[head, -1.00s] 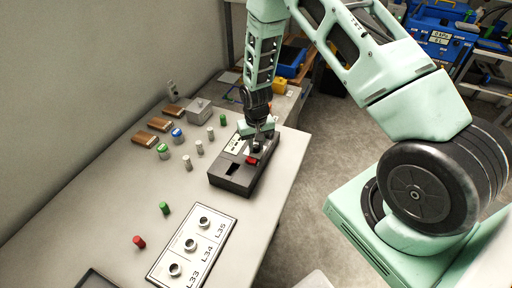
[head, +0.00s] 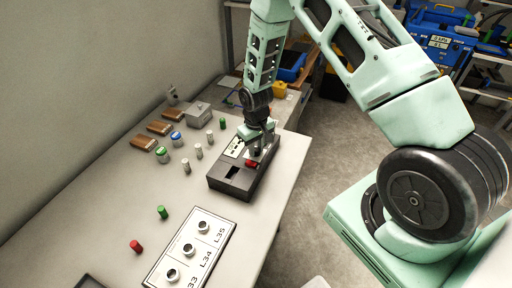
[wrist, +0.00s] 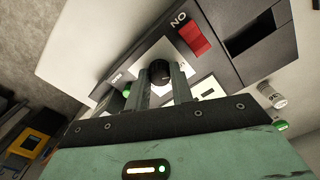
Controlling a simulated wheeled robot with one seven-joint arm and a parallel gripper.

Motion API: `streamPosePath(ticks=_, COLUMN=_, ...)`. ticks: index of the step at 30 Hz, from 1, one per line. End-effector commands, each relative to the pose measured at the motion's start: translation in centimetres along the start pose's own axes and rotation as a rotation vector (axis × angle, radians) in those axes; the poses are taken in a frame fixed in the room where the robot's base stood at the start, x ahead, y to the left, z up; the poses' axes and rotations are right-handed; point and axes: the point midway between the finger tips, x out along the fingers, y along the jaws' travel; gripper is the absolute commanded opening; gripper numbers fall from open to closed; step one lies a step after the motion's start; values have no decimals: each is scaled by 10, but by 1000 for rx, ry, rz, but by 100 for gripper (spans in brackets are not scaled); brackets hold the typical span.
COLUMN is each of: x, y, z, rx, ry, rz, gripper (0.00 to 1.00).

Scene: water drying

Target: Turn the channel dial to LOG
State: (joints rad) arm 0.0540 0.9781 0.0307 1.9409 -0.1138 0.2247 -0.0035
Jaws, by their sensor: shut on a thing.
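A dark box-shaped device (head: 228,182) sits near the right edge of the table; the wrist view shows its top close up. Its channel dial, a round black knob (wrist: 158,71), stands on a light plate. My gripper (wrist: 162,84) points down at the device, with its two fingers shut on the dial from either side. In the head view my gripper (head: 254,151) covers the dial. The dial's pointer and the LOG mark cannot be made out. A red switch (wrist: 192,38) is beside the dial, and it also shows in the head view (head: 251,163).
Several small green-, blue- and white-topped containers (head: 178,139) stand left of the device. A white labelled board (head: 208,226) with round holders lies in front. A grey box (head: 198,110) is behind.

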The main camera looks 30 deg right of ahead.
Motion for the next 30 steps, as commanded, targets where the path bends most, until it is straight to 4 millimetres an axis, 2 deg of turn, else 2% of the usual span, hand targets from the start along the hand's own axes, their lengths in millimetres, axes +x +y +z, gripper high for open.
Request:
streamPosePath(ticks=2, x=0, y=0, z=0, rx=-1, ry=1, rz=0, gripper=0)
streamPosePath(ticks=3, x=0, y=0, z=0, rx=-1, ry=1, rz=0, gripper=26)
streamPosePath(ticks=5, x=0, y=0, z=0, rx=-1, ry=1, rz=0, gripper=42)
streamPosePath(ticks=6, x=0, y=0, z=0, rx=-1, ry=1, rz=0, gripper=45)
streamPosePath(ticks=17, x=-5, y=0, z=-1, rx=1, ry=2, rz=0, gripper=45)
streamPosePath(ticks=23, x=-34, y=1, z=-2, rx=1, ry=6, rz=1, gripper=45)
streamPosePath(ticks=30, x=-85, y=0, z=-1, rx=0, ry=6, rz=1, gripper=45)
